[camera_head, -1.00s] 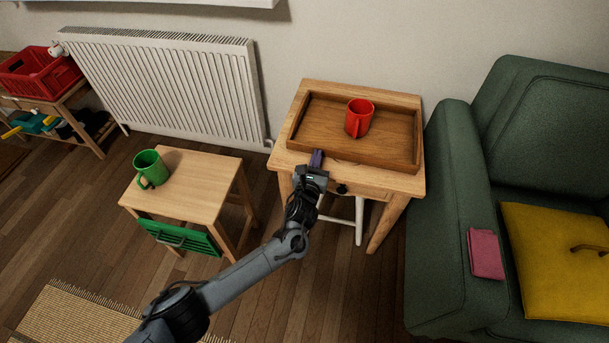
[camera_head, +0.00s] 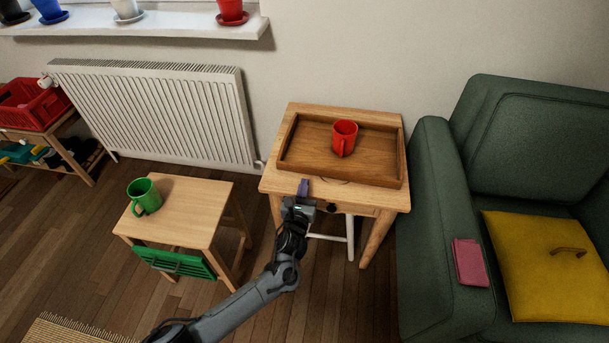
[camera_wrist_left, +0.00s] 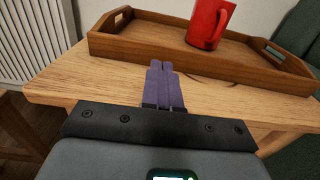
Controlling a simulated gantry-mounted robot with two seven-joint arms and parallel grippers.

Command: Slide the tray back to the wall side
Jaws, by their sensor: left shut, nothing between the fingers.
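The brown wooden tray (camera_head: 290,163) lies on the small wooden table (camera_head: 272,187), near its back edge on the wall side. A red mug (camera_head: 344,138) stands upright in it. My left gripper (camera_head: 304,184) is at the table's front edge, before the tray's front wall, with its purple fingers shut and empty. In the left wrist view the fingers (camera_wrist_left: 163,68) point at the tray's front wall (camera_wrist_left: 210,62), and I cannot tell whether they touch it. The mug (camera_wrist_left: 209,22) is cut off at the top there. My right gripper is not in view.
A green armchair (camera_head: 425,180) stands close on the right of the table. A radiator (camera_head: 155,110) and a lower table (camera_head: 190,210) with a green mug (camera_head: 145,196) are on the left. A bare strip of tabletop lies before the tray.

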